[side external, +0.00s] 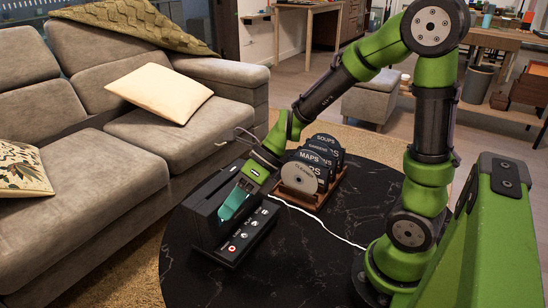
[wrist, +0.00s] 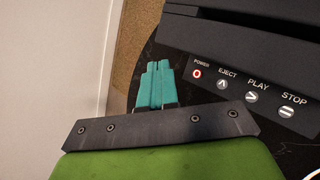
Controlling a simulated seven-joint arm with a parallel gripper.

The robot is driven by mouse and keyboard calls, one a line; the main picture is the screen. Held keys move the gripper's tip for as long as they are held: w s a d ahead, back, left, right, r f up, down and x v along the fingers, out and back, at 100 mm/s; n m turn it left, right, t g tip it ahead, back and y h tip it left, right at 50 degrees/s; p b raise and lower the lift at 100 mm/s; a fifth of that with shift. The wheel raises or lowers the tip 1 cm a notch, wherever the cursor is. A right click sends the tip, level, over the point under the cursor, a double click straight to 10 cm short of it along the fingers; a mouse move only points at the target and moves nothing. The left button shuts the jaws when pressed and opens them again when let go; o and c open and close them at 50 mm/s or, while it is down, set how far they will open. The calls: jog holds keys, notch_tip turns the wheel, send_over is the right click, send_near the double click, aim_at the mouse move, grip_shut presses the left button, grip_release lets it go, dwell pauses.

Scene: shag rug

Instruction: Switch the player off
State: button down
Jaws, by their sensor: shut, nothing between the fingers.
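The player (side external: 212,205) is a black box on the round dark table, with a row of buttons along its front ledge. In the wrist view its labelled buttons show: the power button (wrist: 197,73) with a red ring, then eject (wrist: 222,84), play (wrist: 251,97) and stop (wrist: 287,112). The power button also shows in the side view (side external: 232,248). My gripper (side external: 228,213) has teal fingers, pressed together and empty. In the wrist view my gripper (wrist: 156,66) has its tips left of the power button, apart from it in the picture. Their height above the panel is unclear.
A wooden rack (side external: 318,199) of labelled disc cases, with a disc (side external: 298,177) in front, stands behind and right of the player. A white cable (side external: 320,226) crosses the table (side external: 300,270). A grey sofa (side external: 75,170) is at left.

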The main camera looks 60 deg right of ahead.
aim_at(236, 247)
jog(key=shift+f, duration=3.9)
jog(key=shift+f, duration=0.15)
jog(key=shift+f, duration=0.25)
jog(key=shift+f, duration=0.35)
jog(key=shift+r, duration=0.8)
jog(key=shift+r, duration=2.5)
